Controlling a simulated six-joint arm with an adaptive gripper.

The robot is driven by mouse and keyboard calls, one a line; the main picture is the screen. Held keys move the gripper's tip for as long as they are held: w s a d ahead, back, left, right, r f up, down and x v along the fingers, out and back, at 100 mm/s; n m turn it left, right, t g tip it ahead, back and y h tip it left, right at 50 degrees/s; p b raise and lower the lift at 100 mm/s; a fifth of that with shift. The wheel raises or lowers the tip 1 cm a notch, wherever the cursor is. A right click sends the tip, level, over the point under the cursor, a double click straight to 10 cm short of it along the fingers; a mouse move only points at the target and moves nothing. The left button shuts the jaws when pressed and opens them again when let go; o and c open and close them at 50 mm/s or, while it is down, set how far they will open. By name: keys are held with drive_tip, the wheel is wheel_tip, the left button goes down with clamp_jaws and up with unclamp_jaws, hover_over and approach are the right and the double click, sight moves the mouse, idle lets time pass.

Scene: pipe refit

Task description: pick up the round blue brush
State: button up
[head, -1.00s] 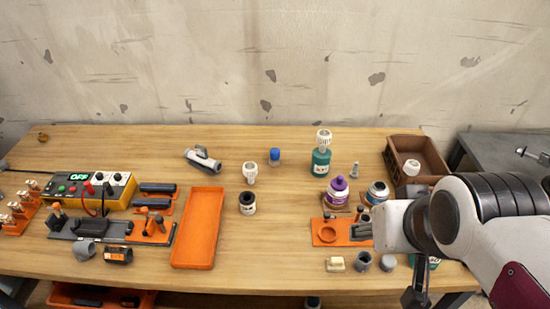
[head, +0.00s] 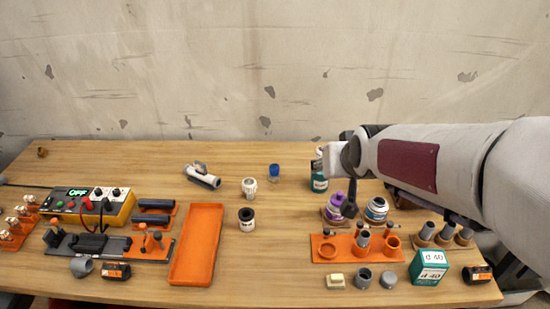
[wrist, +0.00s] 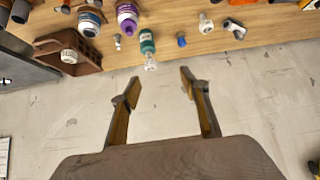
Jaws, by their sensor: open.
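The round blue brush (head: 273,170) stands on the table towards the back, left of the green bottle (head: 319,180). It is small, with a blue body. In the wrist view the brush (wrist: 181,40) is beyond the fingers, right of the green bottle (wrist: 147,42). My gripper (wrist: 160,77) is open and empty, its two fingers spread apart and clear of the brush. In the head view my arm reaches in from the right, its end by the green bottle, hiding part of that bottle. The fingertips are hard to make out there.
A white ribbed fitting (head: 249,187) stands left of the brush, with a grey-white pipe piece (head: 202,176) farther left. A purple-capped bottle (head: 336,204) and an orange rack (head: 330,250) are nearer the front. The wall is close behind the table.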

drive_tip(key=w+a+f+t, duration=0.1)
drive_tip(key=w+a+f, duration=0.3)
drive_tip(key=w, duration=0.6)
drive_tip(key=n+t+y, duration=0.1)
drive_tip(key=t, duration=0.2)
approach(275, 169)
wheel_tip(275, 169, up, 5)
drive_tip(key=w+d, duration=0.1)
drive_tip(key=d, duration=0.1)
drive_tip(key=shift+t+y, duration=0.3)
drive_tip(key=shift+t, duration=0.1)
drive_tip(key=a+f, duration=0.1)
drive_tip(key=f, duration=0.1)
drive_tip(key=w+f, duration=0.1)
drive_tip(key=f, duration=0.2)
drive_tip(key=w+a+f, duration=0.1)
drive_tip(key=f, duration=0.1)
drive_tip(key=shift+w+a+f, duration=0.2)
drive_tip(key=shift+a+f, duration=0.1)
drive_tip(key=shift+f, duration=0.05)
drive_tip(key=shift+x, duration=1.3)
drive_tip(key=shift+r+x, duration=0.15)
drive_tip(key=shift+x, duration=1.15)
drive_tip(key=shift+r+x, duration=0.1)
drive_tip(key=shift+x, duration=1.2)
drive_tip(key=shift+w+d, duration=0.1)
drive_tip(key=shift+d, duration=0.05)
